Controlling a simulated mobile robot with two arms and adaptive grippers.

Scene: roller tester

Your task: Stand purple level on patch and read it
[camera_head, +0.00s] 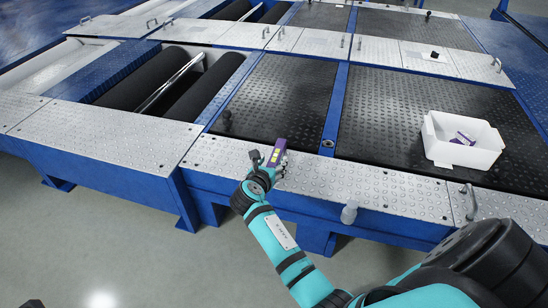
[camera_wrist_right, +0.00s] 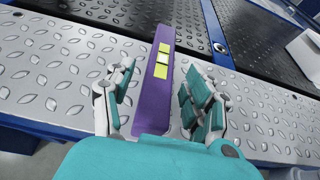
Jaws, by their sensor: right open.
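The purple level (camera_head: 278,150) is a slim bar with yellow windows, at the front steel tread plate (camera_head: 220,157). In the right wrist view the level (camera_wrist_right: 152,110) runs lengthwise away from me between the fingers. My right gripper (camera_head: 267,163) is open around its near end, with a finger on either side; the wrist view shows gaps between the fingers (camera_wrist_right: 160,72) and the bar. I cannot tell whether the level touches the plate all along. I cannot pick out a distinct patch; the gripper and level cover part of the plate. My left gripper is not in view.
A white bin (camera_head: 436,152) holding another purple item (camera_head: 463,138) stands on the black mat at right. A dark knob (camera_head: 227,117) is left of the level. Black rollers (camera_head: 147,78) lie in an open pit at far left. A grey cylinder (camera_head: 349,212) is at the front edge.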

